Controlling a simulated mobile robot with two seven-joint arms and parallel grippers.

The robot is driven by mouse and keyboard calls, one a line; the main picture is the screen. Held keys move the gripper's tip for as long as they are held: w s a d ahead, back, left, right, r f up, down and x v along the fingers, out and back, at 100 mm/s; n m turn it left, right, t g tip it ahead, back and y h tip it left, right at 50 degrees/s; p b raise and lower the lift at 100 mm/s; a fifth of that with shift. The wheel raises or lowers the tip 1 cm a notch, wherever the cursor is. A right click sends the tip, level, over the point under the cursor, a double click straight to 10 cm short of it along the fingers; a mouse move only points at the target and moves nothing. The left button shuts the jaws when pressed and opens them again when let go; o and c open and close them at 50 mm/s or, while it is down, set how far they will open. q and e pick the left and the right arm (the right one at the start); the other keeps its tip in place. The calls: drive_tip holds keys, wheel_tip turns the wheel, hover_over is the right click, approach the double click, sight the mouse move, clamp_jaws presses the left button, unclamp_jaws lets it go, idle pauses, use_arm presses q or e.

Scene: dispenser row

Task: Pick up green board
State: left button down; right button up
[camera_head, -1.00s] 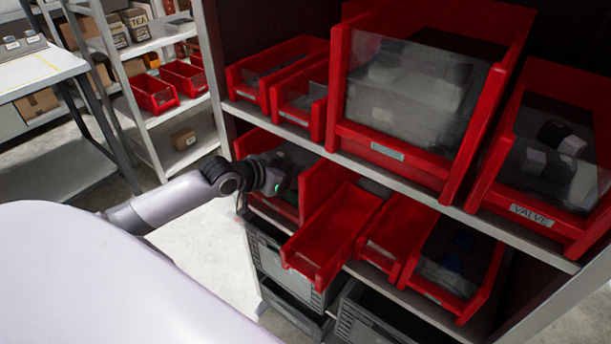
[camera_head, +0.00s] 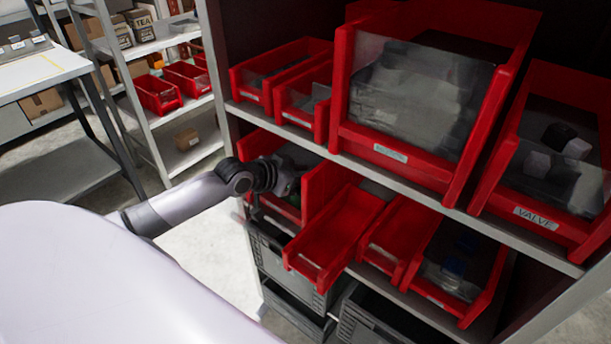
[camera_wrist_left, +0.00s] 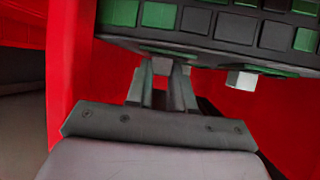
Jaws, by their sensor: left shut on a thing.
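The green board (camera_wrist_left: 205,28) shows at the top of the left wrist view as a dark slab with rows of green and black squares. My left gripper (camera_wrist_left: 166,70) is shut on its lower edge. A small pale block-like piece (camera_wrist_left: 241,80) sticks out below the board, right of the fingers. In the head view my left gripper (camera_head: 292,180) is inside the lower-left red bin (camera_head: 258,146); its fingertips and most of the board are hidden or too dark to make out. My right gripper is not in view.
Red bin walls (camera_wrist_left: 75,75) stand close around the left gripper. An empty red bin (camera_head: 330,235) juts out to its right. The upper shelf edge (camera_head: 275,122) runs just above. Grey crates (camera_head: 280,265) stand below. The floor left of the rack is open.

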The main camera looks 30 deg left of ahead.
use_arm(q)
drive_tip(key=shift+r, duration=0.1)
wheel_tip(320, 180, up, 3)
drive_tip(key=shift+f, duration=0.15)
drive_tip(key=shift+s+a+r, duration=0.1)
drive_tip(key=shift+s+r, duration=0.15)
drive_tip(key=s+a, duration=0.1)
drive_tip(key=s, duration=0.3)
drive_tip(key=s+a, duration=0.1)
drive_tip(key=s, duration=0.4)
drive_tip(key=s+a, duration=0.2)
drive_tip(key=s, duration=0.3)
drive_tip(key=shift+s+p, duration=0.15)
drive_tip(key=shift+p, duration=0.15)
drive_tip(key=shift+s+a+p, duration=0.15)
drive_tip(key=shift+s, duration=0.5)
drive_tip(key=shift+s+a+p, duration=0.15)
drive_tip(key=shift+s, duration=0.45)
